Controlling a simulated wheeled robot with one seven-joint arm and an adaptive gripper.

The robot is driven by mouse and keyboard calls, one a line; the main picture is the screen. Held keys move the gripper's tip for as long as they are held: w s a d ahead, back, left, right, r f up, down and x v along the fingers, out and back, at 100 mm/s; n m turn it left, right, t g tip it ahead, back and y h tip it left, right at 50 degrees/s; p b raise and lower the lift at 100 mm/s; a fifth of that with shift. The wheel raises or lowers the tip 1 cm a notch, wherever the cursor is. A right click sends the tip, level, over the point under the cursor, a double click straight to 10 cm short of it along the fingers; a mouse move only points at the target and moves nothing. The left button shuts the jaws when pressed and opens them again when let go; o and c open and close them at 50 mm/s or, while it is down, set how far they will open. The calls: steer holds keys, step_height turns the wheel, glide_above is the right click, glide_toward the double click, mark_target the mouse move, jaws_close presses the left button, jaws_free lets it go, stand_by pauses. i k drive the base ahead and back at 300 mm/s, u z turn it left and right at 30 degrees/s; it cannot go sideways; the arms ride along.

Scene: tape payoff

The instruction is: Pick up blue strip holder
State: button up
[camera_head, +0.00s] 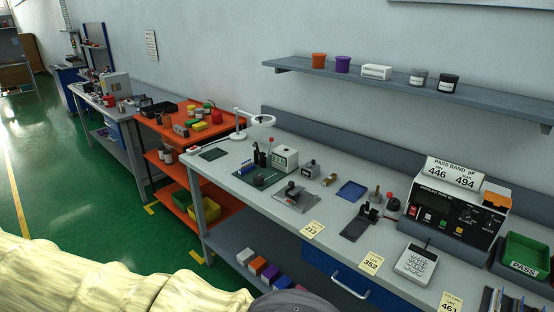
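A flat blue tray (352,191) lies near the middle of the bench. Neither is held. My gripper does not show in the head camera view.
A white box-shaped device (285,158), a black tester (447,218), a keypad device (416,263) and a green bin (525,256) stand on the bench. Several coloured boxes (257,266) sit on the shelf below. Green floor (90,215) lies open at left.

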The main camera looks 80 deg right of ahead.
mark_target(244, 170)
steer(key=u, duration=0.05)
steer(key=k, duration=0.65)
steer(key=z, duration=1.85)
